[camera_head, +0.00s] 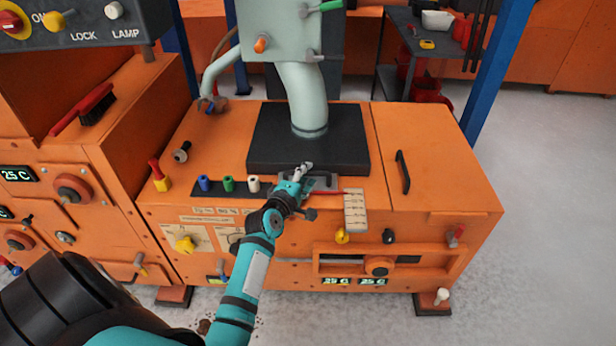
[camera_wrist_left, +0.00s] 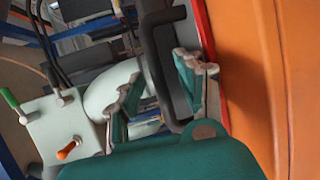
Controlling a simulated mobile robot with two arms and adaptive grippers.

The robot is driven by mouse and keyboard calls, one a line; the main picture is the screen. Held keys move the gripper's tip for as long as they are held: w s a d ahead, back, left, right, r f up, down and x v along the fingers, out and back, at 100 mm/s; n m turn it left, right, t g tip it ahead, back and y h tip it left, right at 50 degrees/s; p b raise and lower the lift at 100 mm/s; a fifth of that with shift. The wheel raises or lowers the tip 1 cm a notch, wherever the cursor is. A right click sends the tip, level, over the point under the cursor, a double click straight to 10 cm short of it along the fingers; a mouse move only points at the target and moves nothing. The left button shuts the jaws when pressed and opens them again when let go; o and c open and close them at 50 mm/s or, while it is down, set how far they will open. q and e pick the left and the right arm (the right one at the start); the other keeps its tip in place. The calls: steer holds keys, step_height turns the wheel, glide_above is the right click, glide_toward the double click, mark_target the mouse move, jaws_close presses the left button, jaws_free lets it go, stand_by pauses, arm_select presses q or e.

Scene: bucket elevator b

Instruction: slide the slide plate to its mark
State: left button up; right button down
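The slide plate (camera_head: 322,183) is a small grey plate with a dark handle, lying flat on the orange cabinet top in front of the black block under the pipe. A thin red line runs along its front edge. A pale scale with tick marks (camera_head: 355,210) lies to its right. My left gripper (camera_head: 298,180) is at the plate's left part and hides some of it. In the left wrist view its two fingers (camera_wrist_left: 160,68) are spread, with the dark handle (camera_wrist_left: 152,45) between them; I cannot tell whether they touch it. My right gripper is not in view.
Blue, green and white plugs (camera_head: 228,184) stand in a dark strip left of the gripper. The black block (camera_head: 262,150) with its pale pipe (camera_head: 305,95) rises behind the plate. A black handle (camera_head: 402,172) sits on the cabinet top to the right.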

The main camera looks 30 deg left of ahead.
arm_select(q)
steer(key=shift+w+a+f, duration=0.1)
steer(key=shift+w, duration=0.6)
jaws_close()
